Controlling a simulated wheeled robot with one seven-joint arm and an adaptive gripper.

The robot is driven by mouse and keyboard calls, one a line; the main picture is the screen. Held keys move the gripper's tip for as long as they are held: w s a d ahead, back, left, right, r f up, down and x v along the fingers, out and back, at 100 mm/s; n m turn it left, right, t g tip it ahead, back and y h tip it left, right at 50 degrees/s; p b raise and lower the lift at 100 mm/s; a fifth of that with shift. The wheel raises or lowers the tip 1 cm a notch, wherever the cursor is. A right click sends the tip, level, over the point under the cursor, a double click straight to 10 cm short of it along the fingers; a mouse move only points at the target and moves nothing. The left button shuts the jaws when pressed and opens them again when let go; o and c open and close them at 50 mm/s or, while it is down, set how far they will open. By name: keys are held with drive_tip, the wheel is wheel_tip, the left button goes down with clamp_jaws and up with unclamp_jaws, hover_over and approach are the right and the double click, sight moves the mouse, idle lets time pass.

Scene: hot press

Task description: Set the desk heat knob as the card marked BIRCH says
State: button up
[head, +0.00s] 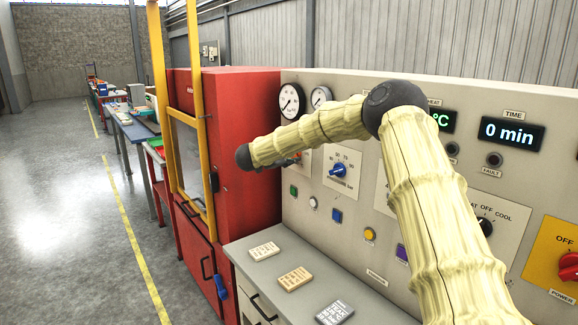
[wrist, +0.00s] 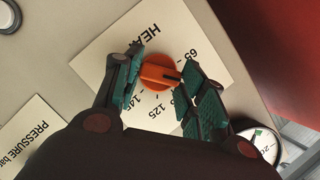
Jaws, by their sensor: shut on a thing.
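The orange heat knob (wrist: 158,73) sits on a white dial plate (wrist: 118,44) marked HEA and with numbers including 65, 125 and 145. Its dark pointer line points right in the wrist view, towards my finger, which hides that part of the scale. My gripper (wrist: 158,78) is shut on the knob, with teal pads on both sides. In the head view my gripper (head: 287,161) is small and partly hidden by my arm, at the panel's left end. Three cards lie on the desk: a cream one (head: 264,251), a tan one (head: 295,278) and a grey one (head: 334,312). I cannot read which is BIRCH.
A blue pressure knob (head: 338,171) and several buttons are right of and below the gripper. Gauges (head: 291,102) are above. The red press (head: 245,130) with a yellow frame stands close at left. The desk top (head: 262,232) is clear around the cards.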

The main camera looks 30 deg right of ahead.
drive_tip(key=m+b, duration=0.1)
drive_tip(key=b, duration=0.2)
drive_tip(key=m+t+h+b, duration=0.1)
drive_tip(key=m+b, duration=0.1)
drive_tip(key=b, duration=0.2)
drive_tip(key=f+m+t+b, duration=0.1)
drive_tip(key=m+b, duration=0.1)
drive_tip(key=b, duration=0.2)
drive_tip(key=shift+s+f, duration=0.1)
drive_tip(key=shift+m+h+b, duration=0.4)
drive_tip(key=shift+m+b, duration=0.1)
drive_tip(key=shift+b, duration=0.2)
drive_tip(key=o, duration=1)
drive_tip(key=shift+r, duration=0.2)
drive_tip(key=shift+s+r, duration=0.1)
drive_tip(key=v, duration=1.2)
